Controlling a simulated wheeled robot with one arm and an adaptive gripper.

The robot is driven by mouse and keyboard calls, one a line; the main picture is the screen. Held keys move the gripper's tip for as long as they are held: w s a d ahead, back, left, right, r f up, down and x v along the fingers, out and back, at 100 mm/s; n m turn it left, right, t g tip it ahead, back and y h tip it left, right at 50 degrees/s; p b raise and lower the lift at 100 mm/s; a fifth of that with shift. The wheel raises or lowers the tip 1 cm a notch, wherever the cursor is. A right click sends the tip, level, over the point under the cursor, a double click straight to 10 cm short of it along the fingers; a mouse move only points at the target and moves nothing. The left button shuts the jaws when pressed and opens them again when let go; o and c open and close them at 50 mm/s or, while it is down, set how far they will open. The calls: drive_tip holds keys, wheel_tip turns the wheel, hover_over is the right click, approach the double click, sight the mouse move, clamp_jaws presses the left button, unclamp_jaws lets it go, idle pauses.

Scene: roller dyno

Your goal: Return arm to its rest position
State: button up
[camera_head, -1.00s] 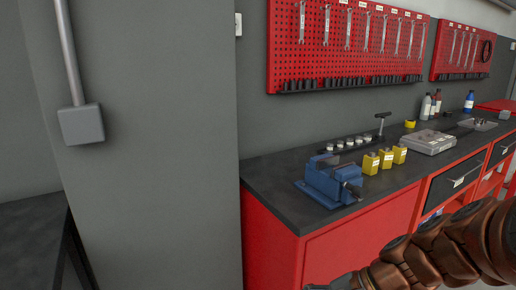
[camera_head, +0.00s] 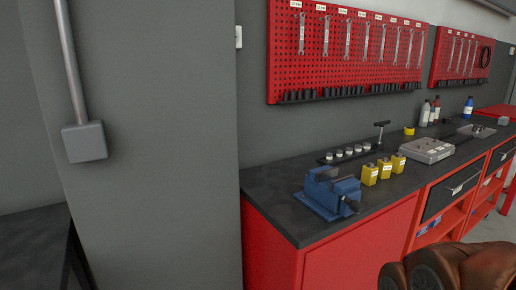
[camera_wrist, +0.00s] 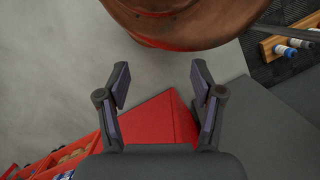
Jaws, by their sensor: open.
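My gripper (camera_wrist: 160,88) shows in the wrist view with its two dark fingers spread apart and nothing between them. Beyond the fingers are the grey floor and a red cabinet surface. A brown, rounded part of my own arm fills the top of the wrist view. In the head view, only brown links of my arm show at the bottom right; the gripper itself is out of that view.
A red workbench (camera_head: 350,250) with a dark top runs along the wall. It bears a blue vise (camera_head: 328,193), yellow blocks (camera_head: 384,168), a grey case (camera_head: 427,150) and bottles (camera_head: 468,107). A red wrench board (camera_head: 345,50) hangs above. A grey pillar (camera_head: 160,190) stands left.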

wheel_tip(320, 180, up, 14)
drive_tip(key=t+p, duration=0.1)
drive_tip(key=p, duration=1.1)
drive_tip(key=shift+w, duration=0.35)
drive_tip(key=shift+r, duration=0.1)
